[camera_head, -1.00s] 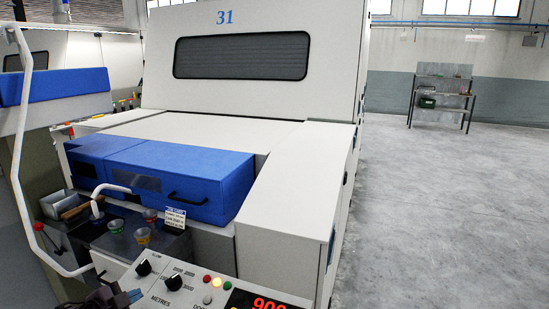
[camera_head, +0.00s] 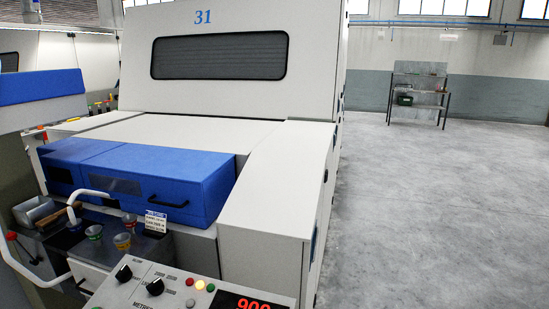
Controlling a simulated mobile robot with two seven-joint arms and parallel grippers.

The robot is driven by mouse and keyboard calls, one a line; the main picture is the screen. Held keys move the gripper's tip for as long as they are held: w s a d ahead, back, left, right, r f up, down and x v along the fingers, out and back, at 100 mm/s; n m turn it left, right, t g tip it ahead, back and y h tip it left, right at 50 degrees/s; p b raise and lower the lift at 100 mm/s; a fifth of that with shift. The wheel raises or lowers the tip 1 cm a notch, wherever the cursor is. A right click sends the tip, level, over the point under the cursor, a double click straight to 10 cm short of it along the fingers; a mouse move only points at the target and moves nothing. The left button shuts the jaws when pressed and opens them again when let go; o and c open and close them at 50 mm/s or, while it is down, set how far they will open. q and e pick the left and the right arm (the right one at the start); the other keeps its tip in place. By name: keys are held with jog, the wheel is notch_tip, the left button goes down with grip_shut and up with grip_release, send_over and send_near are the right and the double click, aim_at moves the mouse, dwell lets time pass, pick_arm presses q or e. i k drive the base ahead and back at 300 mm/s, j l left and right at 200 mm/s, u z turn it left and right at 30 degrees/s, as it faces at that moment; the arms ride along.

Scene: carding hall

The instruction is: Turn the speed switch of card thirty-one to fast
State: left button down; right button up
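Card thirty-one (camera_head: 215,100) is the large off-white machine with a blue "31" on its upper front. Its sloping control panel (camera_head: 178,300) is at the bottom edge, partly cut off. Two black rotary knobs stand on it: a left knob (camera_head: 124,273) and a right knob (camera_head: 155,287). The lettering is too small to read, so I cannot tell which knob is the speed switch or where either points. A red digital display (camera_head: 253,304) reads about 900. Neither gripper shows.
Blue covers (camera_head: 160,180) span the card's front. Several small cups (camera_head: 122,242), a small sign (camera_head: 156,221) and a metal box stand on a dark ledge at left. A curved white rail (camera_head: 30,278) is at lower left. The grey floor (camera_head: 430,220) at right is clear up to a shelf (camera_head: 416,95).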

aim_at(125, 273)
jog(key=u, duration=0.75)
